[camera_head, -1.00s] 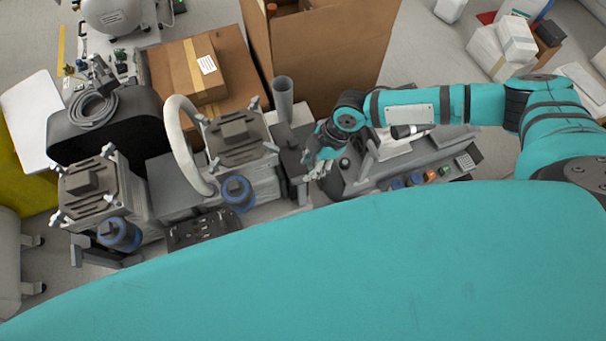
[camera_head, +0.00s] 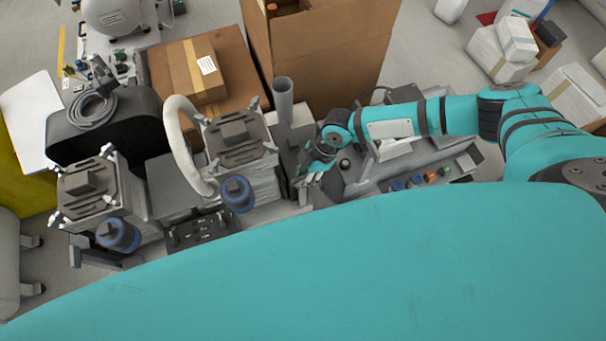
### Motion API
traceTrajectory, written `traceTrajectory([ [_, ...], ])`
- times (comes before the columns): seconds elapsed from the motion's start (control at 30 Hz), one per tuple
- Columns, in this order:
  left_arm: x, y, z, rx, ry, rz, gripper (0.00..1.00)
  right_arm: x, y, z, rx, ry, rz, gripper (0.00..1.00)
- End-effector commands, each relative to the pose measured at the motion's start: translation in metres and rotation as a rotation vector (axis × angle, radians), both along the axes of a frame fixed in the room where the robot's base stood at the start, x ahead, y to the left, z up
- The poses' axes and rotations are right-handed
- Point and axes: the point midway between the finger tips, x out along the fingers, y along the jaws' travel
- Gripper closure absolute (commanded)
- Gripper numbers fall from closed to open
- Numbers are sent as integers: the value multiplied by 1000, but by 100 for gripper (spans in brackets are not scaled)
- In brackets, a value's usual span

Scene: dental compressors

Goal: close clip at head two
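Two grey compressor heads with clips at their corners stand on the bench: one at the left (camera_head: 92,190) and one nearer the middle (camera_head: 237,140). No label shows which is head two. The clips are small, and I cannot tell which are open or shut. My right gripper (camera_head: 303,183) points down at the right side of the middle head, beside a dark upright part and apart from the head's clips. Its fingers are small and partly hidden, so its opening is unclear. My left gripper is not in view.
Blue-rimmed cylinders (camera_head: 237,193) stand in front of the heads. A white curved hose (camera_head: 181,140) rises between the heads. A grey upright tube (camera_head: 284,100) stands behind my gripper. A grey tray (camera_head: 410,172) with small coloured parts lies to the right. Cardboard boxes (camera_head: 320,50) stand behind.

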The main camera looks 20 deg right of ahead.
Motion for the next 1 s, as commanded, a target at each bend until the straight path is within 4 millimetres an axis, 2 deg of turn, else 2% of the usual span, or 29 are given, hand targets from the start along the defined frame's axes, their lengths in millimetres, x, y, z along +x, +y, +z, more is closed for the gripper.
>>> traceTrajectory([
  [0.27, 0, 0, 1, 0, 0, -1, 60, 0, 0, 1, 0, 0, -5, 100],
  [0.47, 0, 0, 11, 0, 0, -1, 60, -1, 0, 2, 0, 1, -55, 100],
  [0.67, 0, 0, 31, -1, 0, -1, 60, -3, 0, 5, 1, 4, -178, 100],
  [1.0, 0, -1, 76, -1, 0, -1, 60, -5, 1, 6, 0, 5, -491, 100],
])
